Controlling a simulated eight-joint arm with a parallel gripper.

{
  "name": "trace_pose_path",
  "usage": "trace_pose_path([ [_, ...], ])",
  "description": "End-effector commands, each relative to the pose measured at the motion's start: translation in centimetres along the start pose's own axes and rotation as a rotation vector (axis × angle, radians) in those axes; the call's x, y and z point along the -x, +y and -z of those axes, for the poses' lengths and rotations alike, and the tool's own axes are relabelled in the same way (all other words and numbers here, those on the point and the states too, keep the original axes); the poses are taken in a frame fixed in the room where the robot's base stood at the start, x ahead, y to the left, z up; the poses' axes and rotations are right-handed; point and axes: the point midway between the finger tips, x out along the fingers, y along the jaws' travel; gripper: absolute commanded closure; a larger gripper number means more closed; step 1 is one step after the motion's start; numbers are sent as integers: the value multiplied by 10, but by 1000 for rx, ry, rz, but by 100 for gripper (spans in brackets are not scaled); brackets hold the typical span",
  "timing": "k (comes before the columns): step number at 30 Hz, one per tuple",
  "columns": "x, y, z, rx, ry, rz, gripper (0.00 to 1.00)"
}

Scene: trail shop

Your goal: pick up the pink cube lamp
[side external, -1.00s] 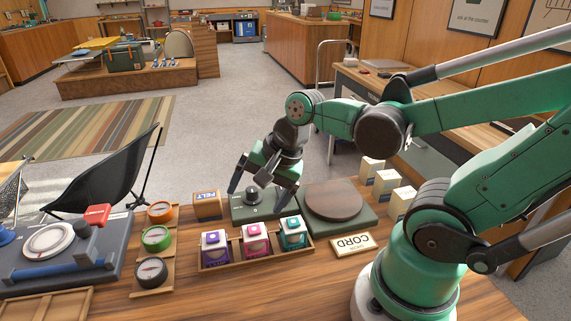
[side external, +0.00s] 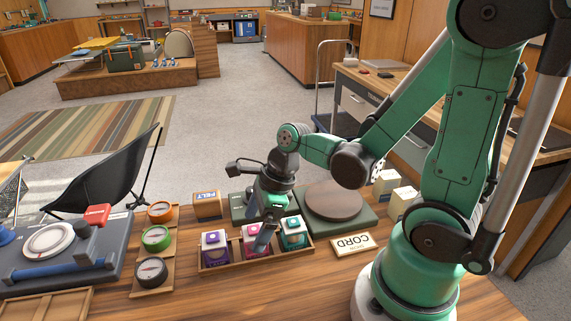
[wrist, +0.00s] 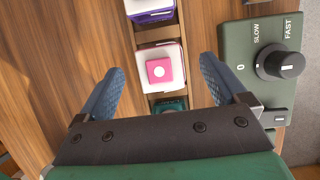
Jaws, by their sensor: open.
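The pink cube lamp (side external: 251,243) sits in the middle of a wooden tray (side external: 212,266), between a purple cube lamp (side external: 215,246) and a teal cube lamp (side external: 293,233). In the wrist view my gripper (wrist: 162,90) is open, one blue finger on each side of the pink lamp's column, and nothing is held.
A green control box with a SLOW/FAST knob (wrist: 280,64) stands close to the tray. A round turntable (side external: 333,201), a CORD sign (side external: 352,244) and a FELT block (side external: 207,204) stand around it. The tabletop in front of the tray is clear.

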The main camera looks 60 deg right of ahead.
Motion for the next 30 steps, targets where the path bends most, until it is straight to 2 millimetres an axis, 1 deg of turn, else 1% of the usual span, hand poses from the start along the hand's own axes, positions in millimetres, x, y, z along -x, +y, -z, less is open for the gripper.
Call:
trace_pose_path([
  [3,-8,0,0,2,0,1,8],
  [7,-14,0,0,1,0,1,8],
  [18,-16,0,0,1,0,1,8],
  [19,-16,0,0,1,0,1,14],
  [20,-16,0,0,1,0,1,22],
  [21,-16,0,0,1,0,1,33],
  [23,-16,0,0,1,0,1,51],
  [24,-16,0,0,1,0,1,62],
  [26,-16,0,0,1,0,1,79],
  [27,-16,0,0,1,0,1,90],
  [28,-16,0,0,1,0,1,99],
  [30,-16,0,0,1,0,1,100],
])
